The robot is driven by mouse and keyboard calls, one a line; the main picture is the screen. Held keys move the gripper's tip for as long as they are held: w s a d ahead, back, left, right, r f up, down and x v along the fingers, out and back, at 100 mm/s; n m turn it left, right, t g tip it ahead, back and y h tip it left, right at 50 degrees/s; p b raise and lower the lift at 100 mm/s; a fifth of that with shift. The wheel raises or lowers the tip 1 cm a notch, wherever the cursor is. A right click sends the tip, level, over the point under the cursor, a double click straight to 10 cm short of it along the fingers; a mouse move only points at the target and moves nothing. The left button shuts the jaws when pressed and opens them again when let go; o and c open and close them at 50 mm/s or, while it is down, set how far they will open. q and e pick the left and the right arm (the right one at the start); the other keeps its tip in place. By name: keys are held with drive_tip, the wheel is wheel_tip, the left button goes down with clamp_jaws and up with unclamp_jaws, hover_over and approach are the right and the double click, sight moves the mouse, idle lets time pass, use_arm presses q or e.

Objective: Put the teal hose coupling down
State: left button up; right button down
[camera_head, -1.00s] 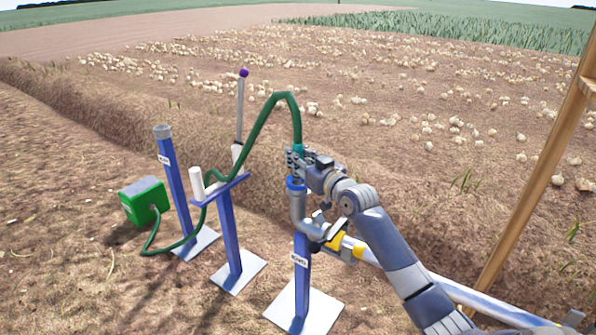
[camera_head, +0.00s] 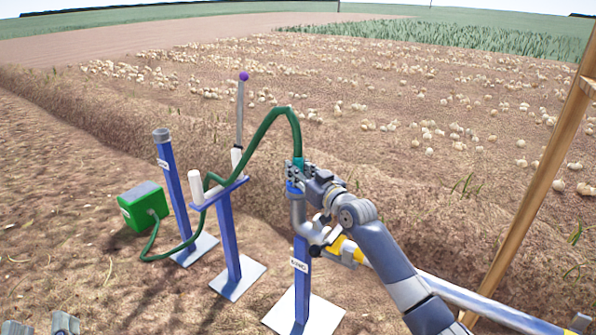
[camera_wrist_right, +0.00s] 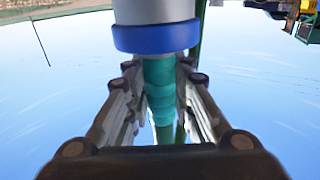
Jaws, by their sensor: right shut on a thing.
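The teal hose coupling (camera_head: 299,162) is at the end of the green hose (camera_head: 262,132). My right gripper (camera_head: 298,172) is shut on it, directly above the blue collar (camera_head: 294,187) on the grey bent pipe. In the right wrist view, the ribbed teal coupling (camera_wrist_right: 160,88) lies between the two fingers of my right gripper (camera_wrist_right: 160,85), and its end meets or nearly meets the blue collar (camera_wrist_right: 156,38). Whether it is seated inside cannot be told. My left gripper (camera_head: 40,325) is empty, fingertips apart, at the lower left edge.
The blue post (camera_head: 301,270) carries the pipe. Another blue post (camera_head: 228,235) has a shelf with a white peg (camera_head: 195,187) and a purple-tipped lever. A capped post (camera_head: 172,180) and green box (camera_head: 145,205) stand left. A wooden beam (camera_head: 530,190) rises at right.

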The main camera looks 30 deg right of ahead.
drive_tip(key=shift+f, duration=0.3)
drive_tip(key=c, duration=1.4)
unclamp_jaws()
use_arm(q)
drive_tip(key=shift+s+r+t, duration=0.2)
drive_tip(key=shift+r+t, duration=0.1)
drive_tip(key=shift+r, duration=0.25)
use_arm(e)
drive_tip(key=shift+r, duration=0.1)
